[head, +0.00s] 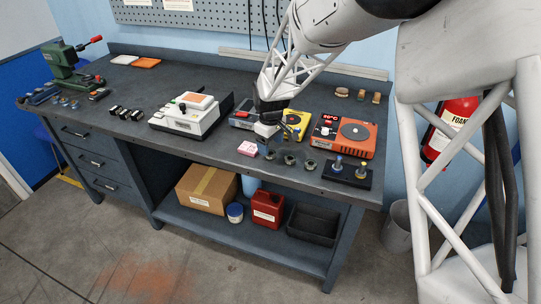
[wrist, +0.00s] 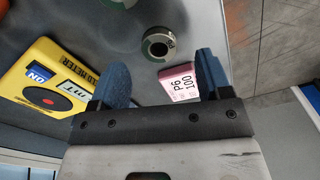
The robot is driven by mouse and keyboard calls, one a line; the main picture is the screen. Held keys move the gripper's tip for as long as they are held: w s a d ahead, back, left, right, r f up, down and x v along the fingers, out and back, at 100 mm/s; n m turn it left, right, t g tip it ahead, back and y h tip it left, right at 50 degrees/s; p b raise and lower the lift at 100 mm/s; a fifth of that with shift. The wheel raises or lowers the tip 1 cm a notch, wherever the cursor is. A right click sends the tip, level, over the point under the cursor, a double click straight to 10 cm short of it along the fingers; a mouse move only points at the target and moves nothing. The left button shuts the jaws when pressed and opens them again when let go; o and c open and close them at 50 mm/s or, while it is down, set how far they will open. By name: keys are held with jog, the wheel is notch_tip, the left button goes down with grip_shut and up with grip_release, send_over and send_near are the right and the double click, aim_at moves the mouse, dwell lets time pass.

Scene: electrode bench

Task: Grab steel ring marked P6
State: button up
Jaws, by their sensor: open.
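A pink block or card (wrist: 181,83) printed "P6 100" shows between my fingers in the wrist view. It also shows on the bench in the head view (head: 248,148). A second round piece (wrist: 118,3) is cut off by the top edge. In the head view several small rings (head: 289,160) stand in a row near the bench's front edge; I cannot read which is P6. My gripper (wrist: 163,68) is open and empty, and shows above the bench in the head view (head: 266,138).
A yellow meter (wrist: 48,80) lies left of my gripper in the wrist view. An orange hot plate (head: 343,135) and a dark stand with two posts (head: 347,175) are right of the rings. A white device (head: 190,112) is to the left. The bench edge is close.

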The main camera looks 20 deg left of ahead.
aim_at(271, 151)
jog(key=shift+f, duration=1.85)
jog(key=c, duration=1.1)
jog(key=shift+o, duration=0.2)
jog(key=shift+r, duration=0.15)
jog(key=shift+r, duration=1.45)
jog(key=shift+s+d+r, duration=0.1)
jog(key=shift+s+r, duration=0.05)
jog(key=shift+r, duration=0.1)
jog(key=s+d+r, duration=0.1)
jog(key=s+d, duration=0.7)
jog(key=s, duration=0.4)
jog(key=shift+s+d+r, duration=0.2)
jog(key=shift+s+d, duration=0.2)
